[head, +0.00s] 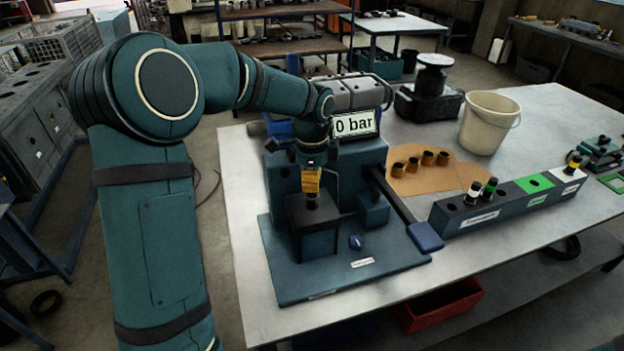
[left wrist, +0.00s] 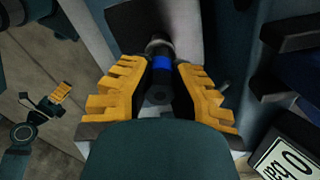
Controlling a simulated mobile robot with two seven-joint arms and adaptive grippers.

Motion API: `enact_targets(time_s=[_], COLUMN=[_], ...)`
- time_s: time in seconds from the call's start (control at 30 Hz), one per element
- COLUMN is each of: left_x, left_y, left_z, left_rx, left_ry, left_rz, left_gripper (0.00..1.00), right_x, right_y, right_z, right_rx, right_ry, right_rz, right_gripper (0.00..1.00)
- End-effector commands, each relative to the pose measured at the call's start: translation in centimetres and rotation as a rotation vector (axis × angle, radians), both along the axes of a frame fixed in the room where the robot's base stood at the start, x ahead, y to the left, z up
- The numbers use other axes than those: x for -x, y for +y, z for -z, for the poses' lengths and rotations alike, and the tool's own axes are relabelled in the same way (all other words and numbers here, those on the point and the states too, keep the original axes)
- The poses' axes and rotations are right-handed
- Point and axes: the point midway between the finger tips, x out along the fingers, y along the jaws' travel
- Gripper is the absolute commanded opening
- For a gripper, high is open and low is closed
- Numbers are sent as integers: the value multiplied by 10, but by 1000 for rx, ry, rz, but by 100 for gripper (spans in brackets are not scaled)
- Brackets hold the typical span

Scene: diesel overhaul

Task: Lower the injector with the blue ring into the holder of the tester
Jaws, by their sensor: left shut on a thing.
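My left gripper (head: 311,190) points down over the holder (head: 314,230) of the tester. It is shut on the injector with the blue ring (left wrist: 162,66), upright between the orange-padded fingers; the gripper also shows in the left wrist view (left wrist: 163,80). In the head view the blue ring is hidden, and a dark part of the injector (head: 311,203) shows just at the holder's top. I cannot tell how far it is inside. The tester's display (head: 355,123) reads 0 bar. My right gripper (left wrist: 48,105) seems to show small at the left of the left wrist view.
A dark rack (head: 470,214) with several ringed injectors and a green patch stands right of the tester. A flat-ended lever (head: 425,236) juts over the tester's base. A white bucket (head: 488,122) stands farther back.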

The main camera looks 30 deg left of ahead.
Motion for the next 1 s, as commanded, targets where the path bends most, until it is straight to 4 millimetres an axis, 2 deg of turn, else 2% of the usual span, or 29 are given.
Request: enact_targets(time_s=[1.0], left_x=[0], left_y=[0], left_z=[27], left_rx=[0], left_ry=[-1], left_rz=[0], left_gripper=[0], right_x=[0], right_y=[0], right_z=[16], right_rx=[0], right_ry=[0], right_rz=[0], right_gripper=[74])
